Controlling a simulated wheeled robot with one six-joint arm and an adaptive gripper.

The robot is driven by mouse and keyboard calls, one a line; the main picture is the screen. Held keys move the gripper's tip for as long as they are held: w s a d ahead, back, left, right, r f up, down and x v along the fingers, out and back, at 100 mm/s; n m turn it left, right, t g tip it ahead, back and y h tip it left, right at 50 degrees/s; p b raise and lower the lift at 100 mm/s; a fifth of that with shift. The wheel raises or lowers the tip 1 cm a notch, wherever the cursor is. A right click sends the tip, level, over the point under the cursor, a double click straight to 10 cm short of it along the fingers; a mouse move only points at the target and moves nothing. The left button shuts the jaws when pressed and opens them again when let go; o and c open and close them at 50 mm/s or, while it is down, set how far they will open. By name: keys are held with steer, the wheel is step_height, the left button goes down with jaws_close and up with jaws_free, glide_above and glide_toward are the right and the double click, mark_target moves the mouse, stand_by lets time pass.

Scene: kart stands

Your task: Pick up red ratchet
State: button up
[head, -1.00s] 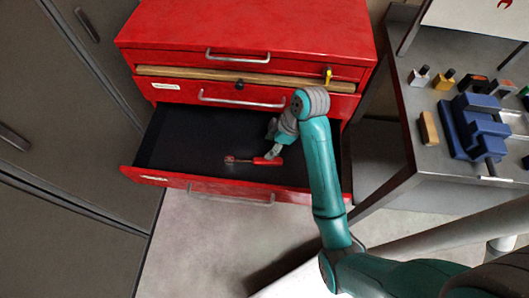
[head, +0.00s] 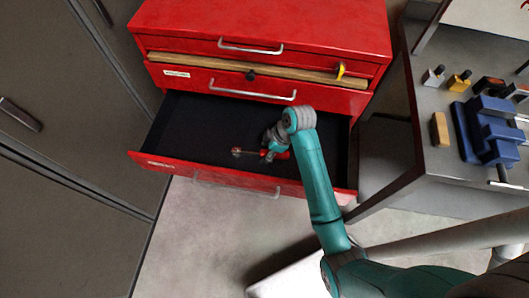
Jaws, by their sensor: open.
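The red ratchet (head: 245,152) lies in the open bottom drawer (head: 190,125) of the red tool chest, its metal head to the left and its red handle to the right. My gripper (head: 267,153) is inside the drawer, over the ratchet's middle and handle, and hides part of it. The gripper is open. I cannot tell whether its fingers touch the ratchet.
The red chest (head: 265,22) stands behind, with a wooden strip and a yellow item (head: 341,70) above the drawer. A metal table (head: 425,100) with a blue vise (head: 480,125) and small blocks stands right. Grey cabinets (head: 60,70) stand left.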

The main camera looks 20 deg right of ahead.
steer(key=shift+f, duration=0.15)
jaws_close()
